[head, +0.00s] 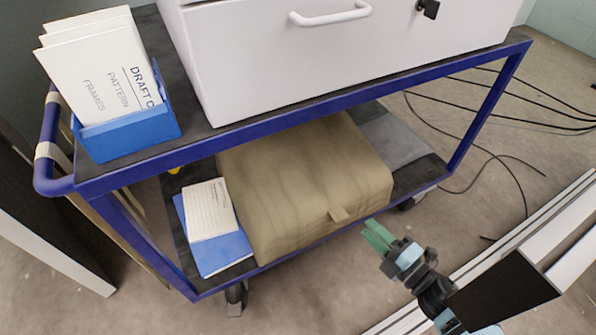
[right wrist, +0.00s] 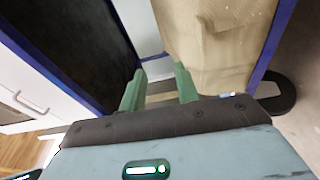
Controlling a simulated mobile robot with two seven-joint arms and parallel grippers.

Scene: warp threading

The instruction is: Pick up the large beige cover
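The large beige cover (head: 300,185) lies folded in a thick, wrinkled bundle on the lower shelf of a blue-framed cart. A small tab (head: 339,214) sticks out from its front face. My right gripper (head: 377,235) is in front of the cart, to the right of the tab and apart from the cover in the head view. My left gripper is in neither view.
The cart's blue upper rail (head: 330,104) runs above the cover, under a white drawer cabinet (head: 330,55). A blue folder with a notepad (head: 209,210) lies left of the cover. A blue holder (head: 130,130) with papers stands above. Black cables (head: 500,155) cross the floor at right.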

